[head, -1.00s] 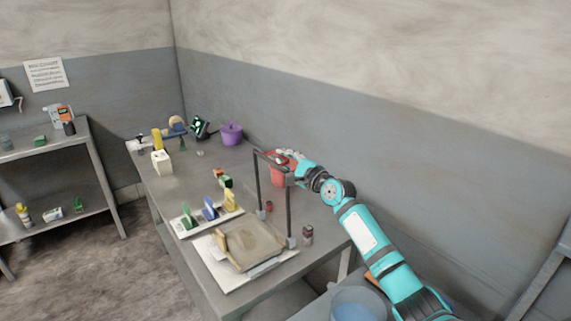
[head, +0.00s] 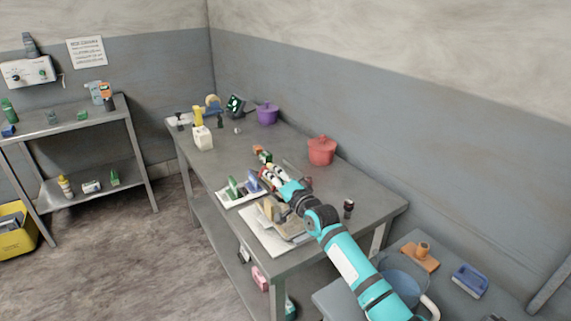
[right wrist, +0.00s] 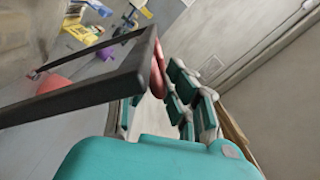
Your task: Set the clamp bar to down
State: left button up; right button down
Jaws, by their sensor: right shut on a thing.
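The clamp bar is a dark rectangular frame that shows close up in the right wrist view (right wrist: 85,92), slanting across the left half with a red part (right wrist: 157,72) at its end. In the head view the bar is mostly hidden by my right arm, and no upright frame stands there. Its white base (head: 259,233) lies at the table's front, with a tan block on it. My right gripper (head: 270,172) is low over the table, behind the base, shut on the clamp bar. How close the bar is to the base cannot be told. My left gripper is not in view.
A white rack (head: 222,197) with green and blue upright pieces is left of the gripper. A red pot (head: 322,151) stands behind, and a small dark bottle (head: 348,208) to the right. A side table (head: 439,291) holds a clear jug (head: 405,275).

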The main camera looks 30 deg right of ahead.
jog(key=a+f+n+b, duration=0.1)
jog(key=f, duration=0.2)
jog(key=a+f+n+b, duration=0.2)
jog(key=f, duration=0.1)
jog(key=a+f+n+b, duration=0.1)
jog(key=a+f+n, duration=0.1)
jog(key=f, duration=0.2)
jog(key=shift+s+a, duration=0.2)
jog(key=shift+a+f+n+b, duration=0.25)
jog(key=shift+f+n+b, duration=0.55)
jog(key=shift+f, duration=0.35)
jog(key=shift+s+f, duration=0.1)
jog(key=c, duration=1.4)
grip_release()
jog(key=shift+f, duration=0.2)
jog(key=shift+a+r, duration=0.2)
jog(key=shift+r, duration=0.05)
jog(key=shift+s+d, duration=0.15)
jog(key=shift+s, duration=0.3)
jog(key=s, duration=1.1)
jog(key=shift+d, duration=0.3)
